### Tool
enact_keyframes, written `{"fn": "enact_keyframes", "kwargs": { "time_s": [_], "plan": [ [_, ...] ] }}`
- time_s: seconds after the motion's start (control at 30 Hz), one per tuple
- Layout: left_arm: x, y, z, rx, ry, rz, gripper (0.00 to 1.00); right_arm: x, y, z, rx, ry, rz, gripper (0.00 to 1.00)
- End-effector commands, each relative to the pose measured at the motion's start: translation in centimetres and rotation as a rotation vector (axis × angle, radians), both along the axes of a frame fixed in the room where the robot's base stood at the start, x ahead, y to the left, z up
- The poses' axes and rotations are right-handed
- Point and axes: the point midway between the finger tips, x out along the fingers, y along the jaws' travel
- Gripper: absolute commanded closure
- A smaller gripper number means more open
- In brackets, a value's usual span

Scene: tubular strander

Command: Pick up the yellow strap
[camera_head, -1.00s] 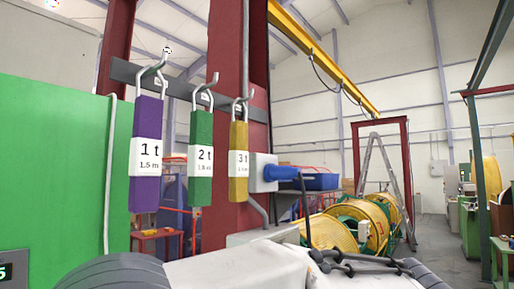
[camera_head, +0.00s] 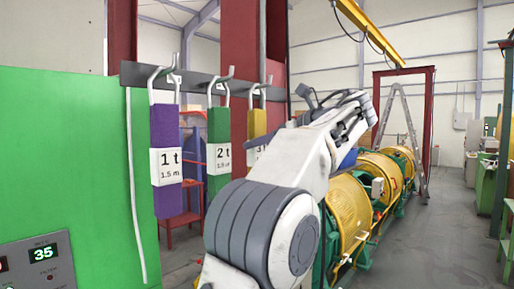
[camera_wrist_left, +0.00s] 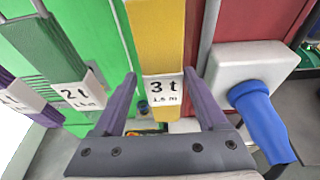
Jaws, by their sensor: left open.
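The yellow strap, labelled 3 t, hangs from a hook on the rail; in the head view its upper part (camera_head: 257,122) shows and my left arm hides the rest. In the left wrist view the strap (camera_wrist_left: 156,40) hangs upright with its white label low down. My left gripper (camera_wrist_left: 160,82) is open, one finger on each side of the strap near the label. I cannot tell whether either finger touches it. In the head view the fingertips are hard to make out. My right gripper is not in view.
The purple 1 t strap (camera_head: 166,160) and green 2 t strap (camera_head: 218,145) hang left of the yellow one. A grey box with a blue plug (camera_wrist_left: 262,120) is close on the right in the wrist view. A green panel (camera_head: 70,150) stands at left.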

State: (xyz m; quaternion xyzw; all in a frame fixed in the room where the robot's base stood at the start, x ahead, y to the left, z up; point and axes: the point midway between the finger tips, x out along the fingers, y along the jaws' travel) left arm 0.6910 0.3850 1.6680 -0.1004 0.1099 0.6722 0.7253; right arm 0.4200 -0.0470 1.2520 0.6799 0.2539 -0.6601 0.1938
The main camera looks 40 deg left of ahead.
Motion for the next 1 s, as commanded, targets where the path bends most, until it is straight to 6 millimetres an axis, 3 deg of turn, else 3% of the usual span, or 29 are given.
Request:
{"fn": "enact_keyframes", "kwargs": {
  "time_s": [0.4, 0.73, 0.77, 0.93, 1.0],
  "plan": [
    [0.6, 4.6, -1.6, -0.001, 0.000, 0.002, 0.25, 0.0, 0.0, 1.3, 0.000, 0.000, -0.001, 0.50],
    [0.7, 5.3, -2.0, -0.002, -0.002, -0.003, 0.25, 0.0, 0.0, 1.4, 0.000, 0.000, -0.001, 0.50],
    [0.7, 5.3, -2.0, -0.002, -0.002, -0.003, 0.33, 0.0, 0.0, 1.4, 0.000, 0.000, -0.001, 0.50],
    [0.8, 5.3, -2.0, -0.002, -0.002, -0.003, 0.98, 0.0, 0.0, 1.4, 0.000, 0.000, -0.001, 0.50],
    [0.8, 5.3, -2.0, -0.002, -0.002, -0.003, 1.00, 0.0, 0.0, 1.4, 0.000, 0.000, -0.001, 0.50]
  ]
}}
